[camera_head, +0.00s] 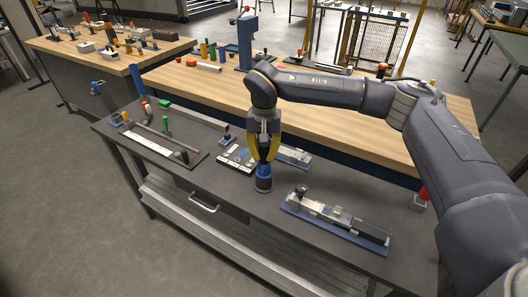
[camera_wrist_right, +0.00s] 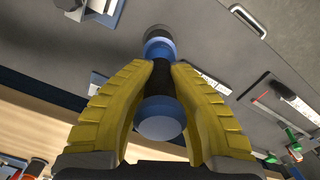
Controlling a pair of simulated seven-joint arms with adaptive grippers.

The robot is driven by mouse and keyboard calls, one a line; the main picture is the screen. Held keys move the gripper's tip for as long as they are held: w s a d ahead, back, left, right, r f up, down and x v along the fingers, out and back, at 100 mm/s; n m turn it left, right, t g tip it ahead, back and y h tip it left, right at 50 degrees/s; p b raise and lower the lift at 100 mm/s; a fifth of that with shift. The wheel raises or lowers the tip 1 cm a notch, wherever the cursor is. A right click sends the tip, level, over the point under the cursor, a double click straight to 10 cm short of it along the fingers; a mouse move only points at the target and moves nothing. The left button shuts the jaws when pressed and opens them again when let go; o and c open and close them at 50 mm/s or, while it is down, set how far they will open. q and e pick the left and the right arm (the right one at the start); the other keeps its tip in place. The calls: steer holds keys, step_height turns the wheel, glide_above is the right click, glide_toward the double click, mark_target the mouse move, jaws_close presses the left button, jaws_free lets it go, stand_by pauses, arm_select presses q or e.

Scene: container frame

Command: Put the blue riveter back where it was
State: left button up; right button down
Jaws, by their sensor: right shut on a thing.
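The blue riveter (camera_head: 263,172) is upright between the yellow fingers of my right gripper (camera_head: 264,150), over the dark bench top. In the right wrist view the riveter (camera_wrist_right: 160,122) shows a rounded blue end, a black middle and a blue and grey far end. My right gripper (camera_wrist_right: 162,75) is shut around its black middle. I cannot tell whether its lower end touches the bench. My left gripper is not in view.
The dark bench (camera_head: 225,188) holds a fixture on a blue base (camera_head: 335,220) at right, a pale block tray (camera_head: 236,158) close left of the riveter, and a long dark fixture (camera_head: 165,145) further left. A wooden bench (camera_head: 190,82) stands behind. Bare bench lies in front.

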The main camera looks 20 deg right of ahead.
steer(key=shift+f, duration=0.1)
steer(key=c, duration=1.4)
jaws_free()
steer(key=r, duration=1.3)
steer(key=shift+w+d, duration=0.1)
steer(key=shift+w, duration=0.1)
steer(key=shift+f, duration=0.1)
